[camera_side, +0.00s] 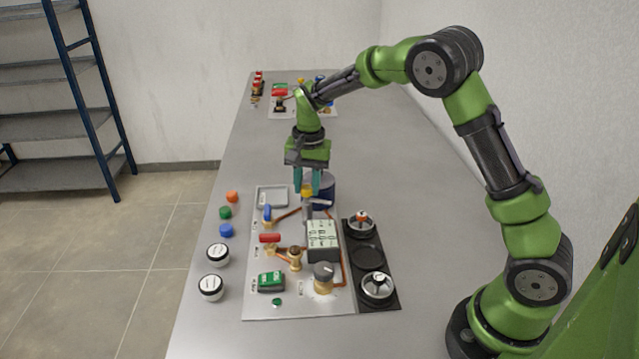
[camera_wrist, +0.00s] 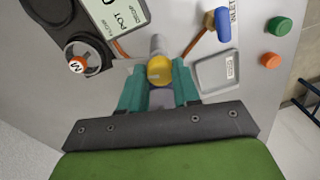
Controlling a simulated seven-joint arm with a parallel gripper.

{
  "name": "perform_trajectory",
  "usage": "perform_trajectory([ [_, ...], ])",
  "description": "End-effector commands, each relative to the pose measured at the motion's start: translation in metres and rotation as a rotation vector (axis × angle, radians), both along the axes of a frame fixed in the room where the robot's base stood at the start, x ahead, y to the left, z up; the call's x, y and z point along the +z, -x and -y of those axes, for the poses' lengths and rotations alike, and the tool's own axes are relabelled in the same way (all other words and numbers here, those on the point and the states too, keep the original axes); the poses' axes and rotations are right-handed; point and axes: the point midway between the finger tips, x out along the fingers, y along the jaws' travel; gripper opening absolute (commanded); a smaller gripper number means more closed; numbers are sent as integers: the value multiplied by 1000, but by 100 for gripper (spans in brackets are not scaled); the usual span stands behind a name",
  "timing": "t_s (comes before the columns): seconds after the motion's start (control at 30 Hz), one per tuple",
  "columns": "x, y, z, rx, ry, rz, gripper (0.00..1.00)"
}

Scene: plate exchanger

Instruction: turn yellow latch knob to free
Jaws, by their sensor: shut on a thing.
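The yellow latch knob (camera_wrist: 159,69) sits between the two teal fingers of my gripper (camera_wrist: 159,88) in the wrist view. The fingers are shut on it, one at each side. In the side view my gripper (camera_side: 307,184) points straight down at the far end of the grey panel, with the yellow knob (camera_side: 307,191) at its fingertips. A grey metal post or pipe shows just beyond the knob. A dark blue cylinder (camera_side: 323,189) stands right behind the fingers. The knob's turn angle cannot be read.
A blue-handled valve (camera_wrist: 222,25) and a grey tray (camera_wrist: 215,72) lie near the gripper. A labelled box (camera_side: 322,238), red-handled valve (camera_side: 270,239), green block (camera_side: 271,281) and black rack (camera_side: 371,262) crowd the panel. Coloured caps and white jars line the left.

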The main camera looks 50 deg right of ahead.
Motion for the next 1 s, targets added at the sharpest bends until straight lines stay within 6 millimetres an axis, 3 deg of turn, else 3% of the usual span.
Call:
perform_trajectory([
  [0.27, 1, 0, 0, -3, -1, 2, 1],
  [0.3, 1, 0, 0, -3, -1, 2, 38],
  [0.43, 1, 0, 0, -2, -1, 2, 57],
  [0.77, 3, 0, 0, 0, 0, 1, 57],
  [0.87, 13, 0, 0, 0, 1, 3, 57],
  [1.0, 40, 0, 1, 0, 1, 6, 57],
])
